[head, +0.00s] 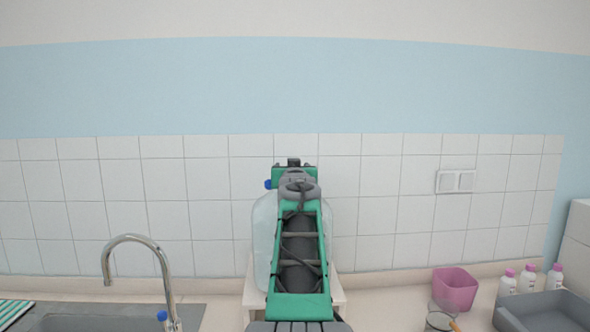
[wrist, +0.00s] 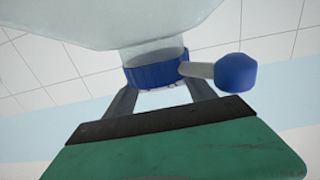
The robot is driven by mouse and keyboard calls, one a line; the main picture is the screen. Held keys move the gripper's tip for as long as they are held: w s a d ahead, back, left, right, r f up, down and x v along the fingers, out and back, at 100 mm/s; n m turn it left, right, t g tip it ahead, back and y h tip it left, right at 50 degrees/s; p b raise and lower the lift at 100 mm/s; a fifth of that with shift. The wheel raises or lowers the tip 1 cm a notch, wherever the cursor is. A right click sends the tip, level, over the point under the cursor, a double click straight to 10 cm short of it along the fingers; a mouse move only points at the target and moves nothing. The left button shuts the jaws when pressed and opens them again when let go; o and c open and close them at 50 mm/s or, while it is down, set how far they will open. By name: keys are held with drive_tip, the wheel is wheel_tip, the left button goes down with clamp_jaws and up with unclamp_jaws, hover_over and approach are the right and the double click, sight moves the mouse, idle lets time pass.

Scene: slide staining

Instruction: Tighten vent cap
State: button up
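A large translucent bottle (head: 263,235) stands by the wall behind my arm, and its neck is hidden in the head view. The wrist view is upside down and shows the bottle (wrist: 130,22) with a blue cap (wrist: 155,73) on its neck. A pale stem with a blue knob (wrist: 237,73) sticks out beside the cap; the knob also shows left of my arm in the head view (head: 268,184). My gripper (wrist: 160,88) has a finger at each side of the blue cap. No gap shows between fingers and cap, and the fingertips are partly hidden behind it.
The bottle rests on a white stand (head: 338,298) on the counter. A tap (head: 135,240) and sink (head: 90,322) are at the left. At the right are a pink container (head: 455,290), several pink-capped bottles (head: 527,279) and a grey tray (head: 548,312).

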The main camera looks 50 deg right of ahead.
drive_tip(key=shift+w+a, duration=0.1)
drive_tip(key=shift+a, duration=0.1)
drive_tip(key=b+v, duration=0.3)
drive_tip(key=v, duration=0.4)
drive_tip(key=shift+s+a, duration=0.2)
drive_tip(key=shift+s, duration=0.1)
